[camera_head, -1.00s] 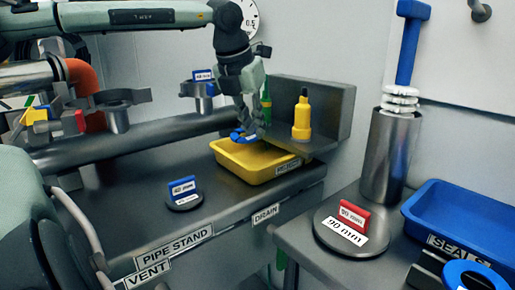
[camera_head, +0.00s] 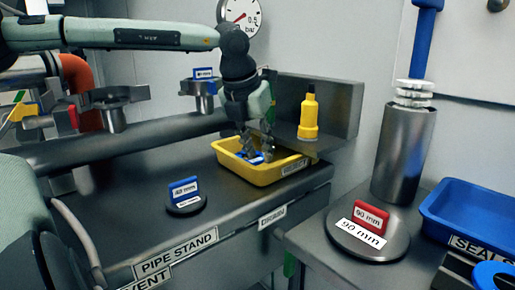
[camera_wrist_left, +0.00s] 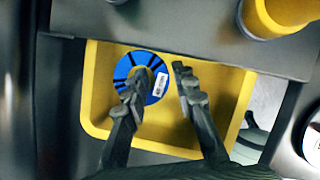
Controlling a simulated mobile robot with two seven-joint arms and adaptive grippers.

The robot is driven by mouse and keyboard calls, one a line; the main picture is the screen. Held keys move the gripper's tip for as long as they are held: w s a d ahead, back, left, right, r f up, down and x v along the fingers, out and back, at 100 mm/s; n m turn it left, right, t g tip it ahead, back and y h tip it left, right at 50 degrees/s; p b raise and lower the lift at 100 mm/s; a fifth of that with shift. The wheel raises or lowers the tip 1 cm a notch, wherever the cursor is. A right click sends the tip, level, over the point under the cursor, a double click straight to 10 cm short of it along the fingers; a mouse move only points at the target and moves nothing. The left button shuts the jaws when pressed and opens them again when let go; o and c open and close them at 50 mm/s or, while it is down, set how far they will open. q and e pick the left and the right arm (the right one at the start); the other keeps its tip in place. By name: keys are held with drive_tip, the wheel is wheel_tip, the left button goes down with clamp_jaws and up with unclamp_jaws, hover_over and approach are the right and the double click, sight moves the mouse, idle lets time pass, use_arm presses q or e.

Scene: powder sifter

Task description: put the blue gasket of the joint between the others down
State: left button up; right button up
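The blue gasket (camera_wrist_left: 125,68), a ring with dark marks and a white label, lies in the yellow tray (camera_wrist_left: 98,70) in the left wrist view. It also shows in the head view (camera_head: 255,158), partly hidden by my fingers, inside the tray (camera_head: 262,177). My left gripper (camera_wrist_left: 157,80) is open over the tray, its fingertips clearly apart. The left finger overlaps the ring near its hole; I cannot tell whether it touches. The right finger is beside the ring, apart from it. In the head view my left gripper (camera_head: 257,148) reaches down into the tray. My right gripper is not in view.
A yellow bottle (camera_head: 308,118) stands behind the tray. A blue-tagged 40 mm stand (camera_head: 184,195) sits on the bench to the left. At right are a red-tagged 90 mm disc (camera_head: 368,240), a metal cylinder (camera_head: 403,155) and a blue seals tray (camera_head: 480,215).

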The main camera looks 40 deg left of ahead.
use_arm(q)
drive_tip(key=shift+r, duration=0.15)
drive_tip(key=v, duration=1.1)
drive_tip(key=shift+s+r, duration=0.25)
drive_tip(key=shift+r, duration=0.1)
